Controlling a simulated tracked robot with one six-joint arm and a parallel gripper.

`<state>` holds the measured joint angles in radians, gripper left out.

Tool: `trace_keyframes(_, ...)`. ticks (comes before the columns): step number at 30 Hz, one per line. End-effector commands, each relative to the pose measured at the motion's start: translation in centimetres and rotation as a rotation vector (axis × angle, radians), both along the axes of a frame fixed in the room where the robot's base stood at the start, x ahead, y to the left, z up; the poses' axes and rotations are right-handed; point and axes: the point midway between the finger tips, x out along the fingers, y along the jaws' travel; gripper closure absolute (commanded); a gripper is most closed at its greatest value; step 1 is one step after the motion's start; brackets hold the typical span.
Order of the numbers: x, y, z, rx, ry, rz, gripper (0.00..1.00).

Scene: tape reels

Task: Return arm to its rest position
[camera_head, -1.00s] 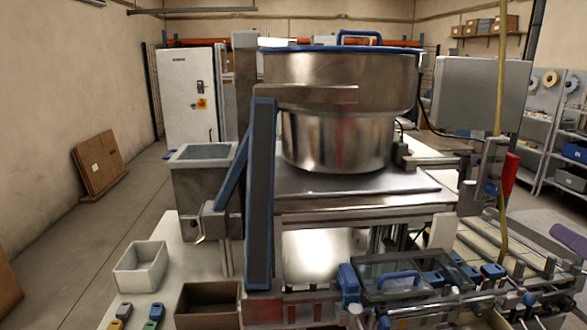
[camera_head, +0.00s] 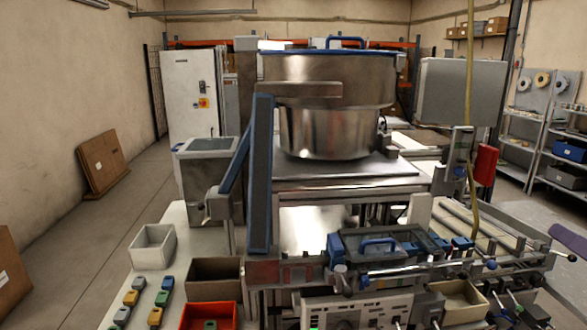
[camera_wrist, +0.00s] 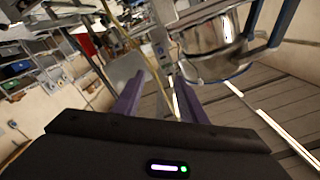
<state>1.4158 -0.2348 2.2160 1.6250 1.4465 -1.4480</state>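My gripper (camera_wrist: 159,82) shows in the wrist view as two purple fingers standing apart, with nothing held between them. Beyond the fingers, the tilted wrist view shows the steel bowl (camera_wrist: 216,48) at upper right, with a visible gap from the fingers. In the head view, a dark purple part (camera_head: 568,238) at the right edge looks like part of my gripper. Most of my arm is out of view there, so its full pose cannot be told.
The machine with the steel bowl feeder (camera_head: 325,88) fills the middle. Shelving (camera_head: 550,150) stands right; floor at left is open.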

Motion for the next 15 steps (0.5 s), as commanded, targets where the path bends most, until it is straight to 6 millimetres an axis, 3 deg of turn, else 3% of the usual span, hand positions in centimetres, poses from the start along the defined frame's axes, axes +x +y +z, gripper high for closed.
trace_keyframes(3, 0.1, 0.1, 0.0, 0.002, 0.001, 0.003, 0.62)
trace_keyframes(15, 3.8, 2.5, 0.8, 0.080, 0.026, 0.063, 0.62)
